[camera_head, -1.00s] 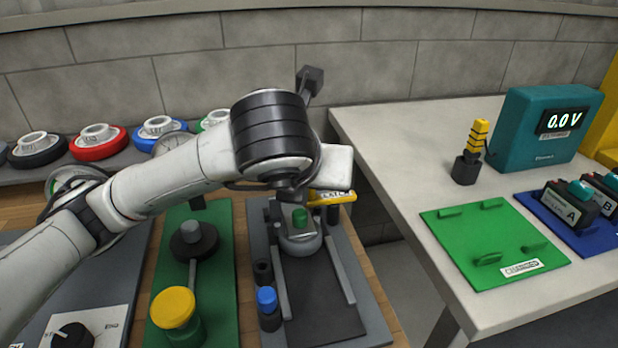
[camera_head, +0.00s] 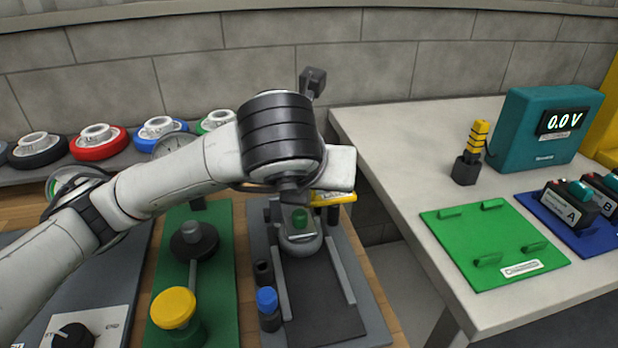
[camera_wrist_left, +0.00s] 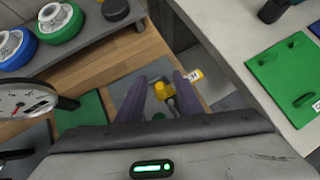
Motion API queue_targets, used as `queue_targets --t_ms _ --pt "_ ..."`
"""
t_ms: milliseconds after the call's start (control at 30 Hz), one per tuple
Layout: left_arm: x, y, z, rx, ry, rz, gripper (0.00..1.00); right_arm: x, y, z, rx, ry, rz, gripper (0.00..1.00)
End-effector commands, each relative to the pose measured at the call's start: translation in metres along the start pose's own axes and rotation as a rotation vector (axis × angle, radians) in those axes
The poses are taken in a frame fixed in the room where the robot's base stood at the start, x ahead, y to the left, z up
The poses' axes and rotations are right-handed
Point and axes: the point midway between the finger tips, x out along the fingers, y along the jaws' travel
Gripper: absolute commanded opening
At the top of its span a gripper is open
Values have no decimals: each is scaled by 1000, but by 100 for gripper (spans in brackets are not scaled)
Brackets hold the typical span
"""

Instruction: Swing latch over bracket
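My left gripper comes down over the grey fixture plate (camera_head: 375,315) in the head view, where its fingers are hidden behind my arm. A yellow latch piece (camera_head: 333,198) shows just under my wrist. In the left wrist view my left gripper (camera_wrist_left: 158,82) has two dark fingers standing apart, with a yellow part of the latch (camera_wrist_left: 161,91) seen between or beyond them. I cannot tell whether the fingers touch the latch. A grey rounded body with a green top (camera_head: 300,218) stands on the plate. I cannot clearly identify the bracket.
A blue-capped post (camera_head: 267,300) and a dark short post (camera_head: 263,272) stand at the plate's left. Left of it is a green plate with a yellow knob (camera_head: 173,308). A white table (camera_head: 400,130) stands right across a gap.

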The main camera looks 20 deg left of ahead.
Motion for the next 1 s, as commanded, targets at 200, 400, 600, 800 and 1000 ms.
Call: queue_targets --t_ms 200,400,600,800,1000 --pt "-28 0 7 4 -8 -1 33 -13 -1 -13 -4 -4 2 31" --pt "-63 0 6 3 -9 -2 33 -21 -2 -21 -8 -6 6 31" --pt "-89 0 3 2 -6 -2 33 -24 -3 -26 -9 -5 8 31" --pt "-102 0 1 0 -3 -1 33 -23 -3 -27 -11 -8 10 31" --pt "-103 0 0 0 0 0 33 -23 -3 -27 -11 -8 9 31"
